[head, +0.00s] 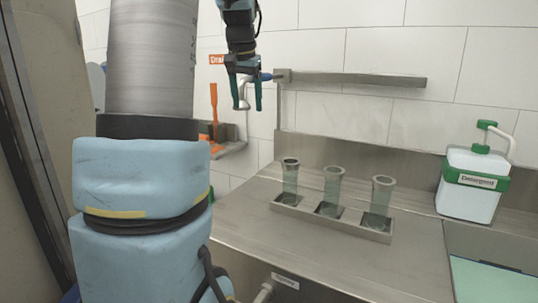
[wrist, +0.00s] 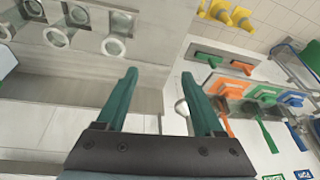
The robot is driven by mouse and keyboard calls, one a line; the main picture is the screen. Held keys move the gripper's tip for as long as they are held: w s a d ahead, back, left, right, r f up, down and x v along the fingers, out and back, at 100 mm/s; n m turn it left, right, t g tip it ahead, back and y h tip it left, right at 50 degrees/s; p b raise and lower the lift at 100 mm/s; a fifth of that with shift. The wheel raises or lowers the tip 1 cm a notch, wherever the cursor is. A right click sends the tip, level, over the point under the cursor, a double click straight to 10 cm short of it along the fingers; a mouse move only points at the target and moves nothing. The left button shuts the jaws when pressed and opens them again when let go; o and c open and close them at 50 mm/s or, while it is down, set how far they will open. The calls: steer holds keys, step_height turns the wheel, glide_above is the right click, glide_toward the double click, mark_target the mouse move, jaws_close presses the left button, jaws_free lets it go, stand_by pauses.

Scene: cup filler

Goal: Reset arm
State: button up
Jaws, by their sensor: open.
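My gripper (head: 248,96) hangs open in the head view, above and left of the counter, with its green fingers pointing down and nothing held. In the wrist view my gripper (wrist: 158,97) shows both fingers spread and empty. Three clear cups stand in a metal rack: the left cup (head: 290,176), the middle cup (head: 332,186) and the right cup (head: 381,194). The rack (head: 377,234) sits on the metal counter (head: 300,250). My gripper is apart from the cups. It overlaps a silver tap-like fitting (head: 243,92) in the picture; I cannot tell whether they touch.
A metal rail (head: 350,79) runs along the tiled wall above the rack. A white detergent container (head: 470,185) with a green pump stands at the right. Several coloured tools hang on the wall (wrist: 225,85) in the wrist view. The counter around the rack is clear.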

steer(key=s+f+n+g, duration=0.2)
steer(key=s+f, duration=2)
steer(key=f, duration=0.1)
steer(key=shift+s+a+n, duration=0.35)
steer(key=shift+s+n, duration=0.05)
steer(key=shift+r, duration=0.1)
